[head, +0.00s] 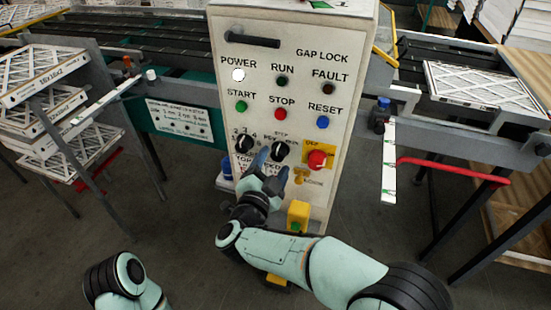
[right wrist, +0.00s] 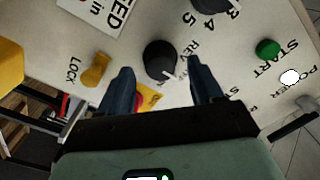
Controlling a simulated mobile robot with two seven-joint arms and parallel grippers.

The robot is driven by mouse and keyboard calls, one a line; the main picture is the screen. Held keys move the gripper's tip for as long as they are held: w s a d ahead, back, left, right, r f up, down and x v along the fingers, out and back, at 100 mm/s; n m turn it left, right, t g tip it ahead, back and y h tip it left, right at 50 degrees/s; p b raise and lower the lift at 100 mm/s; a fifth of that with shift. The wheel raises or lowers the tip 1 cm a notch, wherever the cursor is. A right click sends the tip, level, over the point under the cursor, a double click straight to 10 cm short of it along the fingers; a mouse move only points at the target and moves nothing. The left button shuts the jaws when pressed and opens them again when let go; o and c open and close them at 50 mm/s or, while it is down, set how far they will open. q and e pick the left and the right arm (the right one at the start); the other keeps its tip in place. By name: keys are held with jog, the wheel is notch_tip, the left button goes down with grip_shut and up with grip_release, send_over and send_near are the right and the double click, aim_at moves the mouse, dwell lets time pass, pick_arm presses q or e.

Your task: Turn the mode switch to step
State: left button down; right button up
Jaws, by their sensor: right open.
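The mode switch (head: 280,151) is a black round knob on the pale control panel (head: 330,190), right of another black knob (head: 244,144) with numbers around it. Lettering around the mode switch is partly readable, with STEP above it. In the right wrist view the mode switch (right wrist: 158,58) has a white pointer mark towards the lower right, near partly covered letters. My right gripper (head: 273,166) is open just in front of and below the mode switch. In the right wrist view its two dark fingers (right wrist: 160,78) stand on either side of the knob, not closed on it. My left gripper is out of view.
A red stop knob on a yellow plate (head: 317,159) is right of the mode switch, with a yellow lock (head: 300,176) below. Start, stop and reset buttons are above. A yellow box (head: 298,214) is low on the panel. Boxed filters (head: 486,84) lie right.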

jog(key=v, duration=1.1)
